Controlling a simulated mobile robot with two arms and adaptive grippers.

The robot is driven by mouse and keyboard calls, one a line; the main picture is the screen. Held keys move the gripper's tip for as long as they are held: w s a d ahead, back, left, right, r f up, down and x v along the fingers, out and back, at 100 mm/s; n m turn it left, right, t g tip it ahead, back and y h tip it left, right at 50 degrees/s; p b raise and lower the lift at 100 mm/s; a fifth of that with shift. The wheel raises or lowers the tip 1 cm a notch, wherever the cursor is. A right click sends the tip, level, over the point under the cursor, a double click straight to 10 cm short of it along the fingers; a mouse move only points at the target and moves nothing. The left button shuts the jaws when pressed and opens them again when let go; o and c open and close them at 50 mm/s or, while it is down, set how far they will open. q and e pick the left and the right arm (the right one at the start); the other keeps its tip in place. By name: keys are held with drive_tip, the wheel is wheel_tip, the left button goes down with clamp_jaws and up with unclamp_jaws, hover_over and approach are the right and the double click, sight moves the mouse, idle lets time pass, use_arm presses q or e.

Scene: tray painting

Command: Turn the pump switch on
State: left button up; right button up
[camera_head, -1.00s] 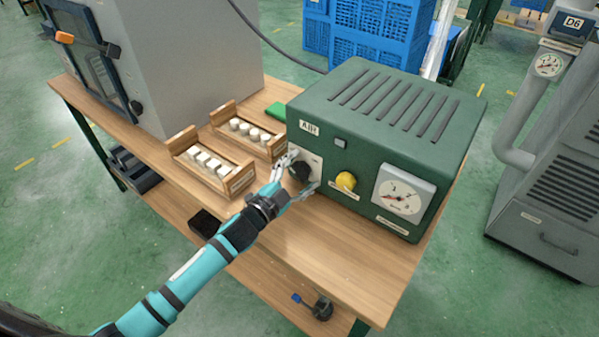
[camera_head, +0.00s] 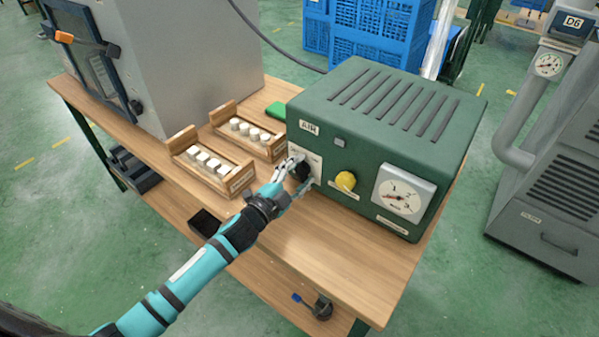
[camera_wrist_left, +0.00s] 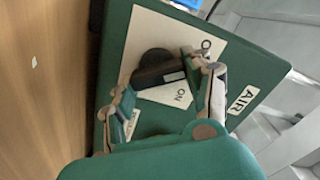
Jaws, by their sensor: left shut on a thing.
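The green pump box (camera_head: 345,110) labelled AIR stands on the wooden bench. Its black rotary switch (camera_head: 303,171) sits on a pale plate at the left of the front face. My left gripper (camera_head: 298,174) is shut on this switch. In the left wrist view, the fingers (camera_wrist_left: 160,73) hold the black switch (camera_wrist_left: 155,55) from two sides. The plate (camera_wrist_left: 145,30) shows ON and a partly hidden label starting with O. The white mark on the switch lies near the ON label; its exact setting is unclear. My right gripper is not in view.
A yellow knob (camera_head: 345,181) and a white dial gauge (camera_head: 403,191) are right of the switch. Two wooden racks (camera_head: 242,180) with white pieces stand left of my gripper. A grey cabinet (camera_head: 200,60) stands behind them. The bench front (camera_head: 345,255) is clear.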

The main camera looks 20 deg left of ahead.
use_arm(q)
drive_tip(key=m, duration=0.3)
drive_tip(key=shift+f+m, duration=0.2)
drive_tip(key=shift+m, duration=0.1)
drive_tip(key=m, duration=0.2)
drive_tip(key=m+b, duration=0.1)
drive_tip(key=m, duration=0.1)
drive_tip(key=shift+f+m, duration=0.2)
drive_tip(key=shift+m, duration=0.1)
drive_tip(key=m, duration=0.5)
drive_tip(key=shift+f+b, duration=0.15)
drive_tip(key=shift+b, duration=0.15)
drive_tip(key=shift+m, duration=1.3)
drive_tip(key=shift+f+m, duration=0.1)
drive_tip(key=shift+m, duration=0.2)
drive_tip(key=o, duration=1.2)
drive_tip(key=shift+s+a, duration=0.1)
drive_tip(key=shift+s, duration=0.05)
drive_tip(key=v, duration=1.1)
drive_tip(key=shift+s+a, duration=0.1)
drive_tip(key=shift+s, duration=0.25)
